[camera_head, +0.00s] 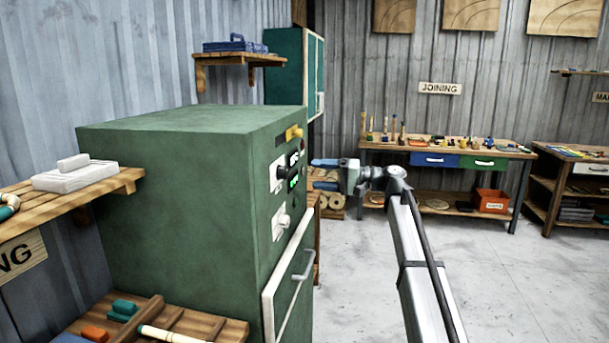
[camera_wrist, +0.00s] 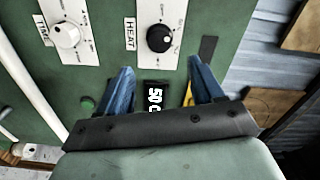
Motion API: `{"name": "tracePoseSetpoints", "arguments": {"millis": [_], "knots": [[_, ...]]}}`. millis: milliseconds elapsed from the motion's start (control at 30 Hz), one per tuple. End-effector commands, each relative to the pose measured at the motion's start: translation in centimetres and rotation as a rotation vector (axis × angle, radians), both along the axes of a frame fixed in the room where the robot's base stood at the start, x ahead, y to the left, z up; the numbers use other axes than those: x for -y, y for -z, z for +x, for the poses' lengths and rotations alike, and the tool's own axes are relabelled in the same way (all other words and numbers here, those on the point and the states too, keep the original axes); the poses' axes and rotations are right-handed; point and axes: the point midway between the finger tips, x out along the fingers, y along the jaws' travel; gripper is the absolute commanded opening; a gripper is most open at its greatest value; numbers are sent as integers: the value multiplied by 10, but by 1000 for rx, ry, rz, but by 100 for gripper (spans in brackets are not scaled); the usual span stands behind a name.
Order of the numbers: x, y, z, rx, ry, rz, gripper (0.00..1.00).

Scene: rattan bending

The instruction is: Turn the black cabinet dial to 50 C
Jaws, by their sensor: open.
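The black dial (camera_wrist: 160,38) sits on a white plate labelled HEAT on the front of the green cabinet (camera_head: 180,190). It also shows in the head view (camera_head: 282,173). Below the dial in the wrist view, a small dark display (camera_wrist: 154,98) reads "50 C". My gripper (camera_wrist: 160,65) is open and empty, its two blue fingers spread to either side of the display. The dial lies beyond the fingertips, clear of them. In the head view my gripper (camera_head: 313,174) stands a short gap in front of the panel.
A white dial (camera_wrist: 66,34) labelled TIME is beside the HEAT plate. The cabinet drawer front with its handle (camera_head: 303,265) is below the controls. A yellow part (camera_head: 294,133) is above the dial. A workbench (camera_head: 450,149) stands at the back; the floor at right is clear.

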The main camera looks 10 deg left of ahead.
Motion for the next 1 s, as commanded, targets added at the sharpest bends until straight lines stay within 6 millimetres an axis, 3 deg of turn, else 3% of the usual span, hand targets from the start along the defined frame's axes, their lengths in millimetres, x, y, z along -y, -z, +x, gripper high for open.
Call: {"name": "tracePoseSetpoints", "arguments": {"millis": [100,300,833,1000], "knots": [[19,0,0,0,2,0,67],[37,0,0,0,1,-1,67],[41,0,3,8,15,-2,67],[43,22,13,30,79,-110,67]]}}
